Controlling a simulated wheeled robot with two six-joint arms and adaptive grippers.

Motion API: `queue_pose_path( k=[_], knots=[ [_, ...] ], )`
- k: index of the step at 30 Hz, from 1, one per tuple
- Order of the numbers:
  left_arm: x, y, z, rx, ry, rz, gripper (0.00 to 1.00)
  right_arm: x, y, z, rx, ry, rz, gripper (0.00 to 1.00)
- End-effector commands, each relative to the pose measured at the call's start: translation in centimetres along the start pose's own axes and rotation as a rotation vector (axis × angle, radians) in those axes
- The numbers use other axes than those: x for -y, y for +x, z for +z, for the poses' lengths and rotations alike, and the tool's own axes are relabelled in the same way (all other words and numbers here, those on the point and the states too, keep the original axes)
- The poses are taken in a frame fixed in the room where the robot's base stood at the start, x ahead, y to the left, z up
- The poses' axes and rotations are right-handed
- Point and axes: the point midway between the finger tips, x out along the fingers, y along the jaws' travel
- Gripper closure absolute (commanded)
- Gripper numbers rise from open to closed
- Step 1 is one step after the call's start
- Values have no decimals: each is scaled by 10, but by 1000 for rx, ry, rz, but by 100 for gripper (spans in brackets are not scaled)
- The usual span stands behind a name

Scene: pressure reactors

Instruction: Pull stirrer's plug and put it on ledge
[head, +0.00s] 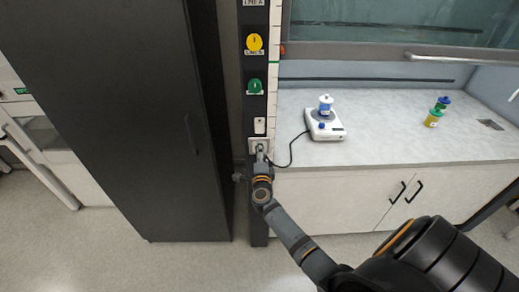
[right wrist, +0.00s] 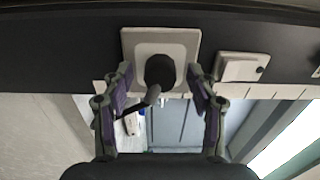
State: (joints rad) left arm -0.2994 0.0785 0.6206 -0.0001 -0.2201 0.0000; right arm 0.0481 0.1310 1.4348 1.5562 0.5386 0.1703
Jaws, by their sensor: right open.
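The stirrer (head: 325,130) is a white device on the grey bench, with a small blue and white vessel (head: 325,104) on top. Its black cord (head: 291,154) runs left to the wall socket (head: 259,143) low on the dark column. In the right wrist view the black plug (right wrist: 160,71) sits in the square white socket plate (right wrist: 133,42), with the cord bending down from it. My right gripper (right wrist: 160,82) is open, its fingers on either side of the plug with gaps visible. In the head view my right gripper (head: 260,158) partly covers the socket. My left gripper is out of view.
A white switch plate (head: 260,125) is just above the socket, with green (head: 255,86) and yellow (head: 255,43) knobs higher up. A tall dark cabinet (head: 150,110) stands close on the left. The bench top (head: 385,138) is clear between the stirrer and two small bottles (head: 433,118).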

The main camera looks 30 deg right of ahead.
Motion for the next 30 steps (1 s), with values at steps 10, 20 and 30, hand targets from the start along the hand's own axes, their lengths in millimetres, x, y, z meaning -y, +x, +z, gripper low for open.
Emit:
queue_pose_path(
  k=[10,20,30],
  knots=[
    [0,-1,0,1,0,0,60,0,0,0,0,0,0,42],
    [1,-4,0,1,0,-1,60,1,0,0,0,-1,0,42],
    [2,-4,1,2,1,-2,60,0,0,0,0,0,0,58]
  ],
)
